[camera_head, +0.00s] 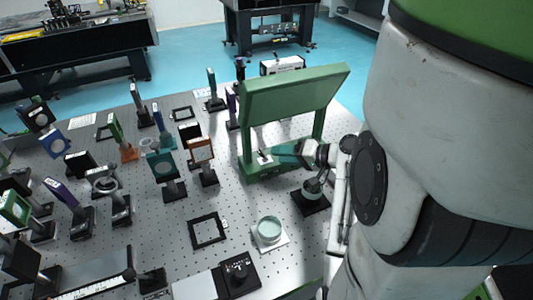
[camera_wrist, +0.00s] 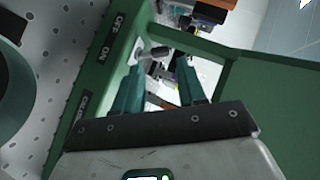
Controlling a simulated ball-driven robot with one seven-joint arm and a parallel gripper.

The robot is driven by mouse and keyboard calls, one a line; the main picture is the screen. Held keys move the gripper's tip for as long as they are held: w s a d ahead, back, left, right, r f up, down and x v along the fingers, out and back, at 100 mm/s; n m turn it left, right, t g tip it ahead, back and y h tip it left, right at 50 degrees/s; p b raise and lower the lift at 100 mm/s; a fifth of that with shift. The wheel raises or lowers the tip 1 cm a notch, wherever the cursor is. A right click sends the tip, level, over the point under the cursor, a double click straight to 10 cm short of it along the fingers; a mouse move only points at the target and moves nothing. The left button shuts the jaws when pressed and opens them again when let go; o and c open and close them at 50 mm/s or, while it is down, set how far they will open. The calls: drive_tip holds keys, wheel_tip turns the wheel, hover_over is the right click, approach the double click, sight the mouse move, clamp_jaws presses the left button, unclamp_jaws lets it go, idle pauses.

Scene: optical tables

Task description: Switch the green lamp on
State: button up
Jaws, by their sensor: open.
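The green lamp (camera_head: 290,95) stands on the perforated optical table, a wide green panel on two posts above a green base. A small pale switch plate with a dark lever (camera_head: 262,156) sits on the base near the left post. In the wrist view the base (camera_wrist: 92,80) bears the labels "OFF", "ON" and "GREEN". My gripper (camera_head: 276,151) is low at the base, beside the switch, with teal fingers. In the wrist view my gripper (camera_wrist: 160,62) is open, its fingers apart. A small grey part shows between the fingertips; I cannot tell if they touch it.
The optical table (camera_head: 185,240) holds several mounted optics to the left. A round glass dish (camera_head: 269,230), a black square frame (camera_head: 207,230) and a black control box (camera_head: 238,272) lie in front of the lamp. A dark-based mount (camera_head: 311,198) stands close under my gripper.

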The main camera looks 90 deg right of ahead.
sight(261, 153)
drive_tip(key=x, duration=0.6)
drive_tip(key=shift+p, duration=0.3)
